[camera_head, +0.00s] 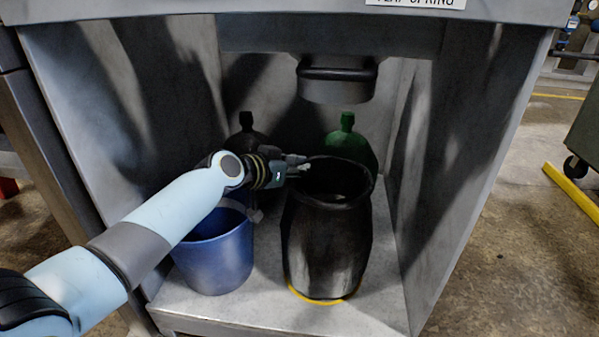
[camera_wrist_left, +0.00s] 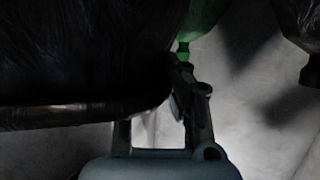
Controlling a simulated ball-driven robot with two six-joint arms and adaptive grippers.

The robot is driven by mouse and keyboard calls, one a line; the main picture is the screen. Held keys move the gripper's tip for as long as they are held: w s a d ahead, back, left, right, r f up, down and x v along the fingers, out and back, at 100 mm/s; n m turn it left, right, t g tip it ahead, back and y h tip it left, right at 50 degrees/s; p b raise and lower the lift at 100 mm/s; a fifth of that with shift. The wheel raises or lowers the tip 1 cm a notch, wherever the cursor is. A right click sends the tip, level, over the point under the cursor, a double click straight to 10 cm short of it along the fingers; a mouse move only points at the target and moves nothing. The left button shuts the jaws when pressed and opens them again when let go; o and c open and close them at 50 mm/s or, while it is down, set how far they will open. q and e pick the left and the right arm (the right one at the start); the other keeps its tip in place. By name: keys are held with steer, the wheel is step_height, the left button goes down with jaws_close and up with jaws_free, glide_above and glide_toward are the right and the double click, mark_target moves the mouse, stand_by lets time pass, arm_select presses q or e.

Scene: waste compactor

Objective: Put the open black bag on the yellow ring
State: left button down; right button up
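The open black bag (camera_head: 325,235) stands upright on the compactor floor, its round mouth facing up. A yellow arc, part of the yellow ring (camera_head: 322,300), shows along the front of its base; the bag hides the rest. My left gripper (camera_head: 299,165) is at the left side of the bag's rim. Its fingers look apart. In the left wrist view, the dark bag rim (camera_wrist_left: 80,115) crosses in front of one finger of the gripper (camera_wrist_left: 160,115) and hides its tip. I cannot tell whether the rim lies between the fingers. My right gripper is not in view.
A blue bucket (camera_head: 215,255) stands left of the bag, under my left arm. A green bottle (camera_head: 348,145) and a dark bottle (camera_head: 246,135) stand behind. A grey cylinder (camera_head: 337,82) hangs above the bag. The right side wall (camera_head: 455,150) is close by.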

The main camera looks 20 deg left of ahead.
arm_select(q)
steer(key=shift+f, duration=0.1)
steer(key=c, duration=2)
jaws_free()
steer(key=o, duration=0.5)
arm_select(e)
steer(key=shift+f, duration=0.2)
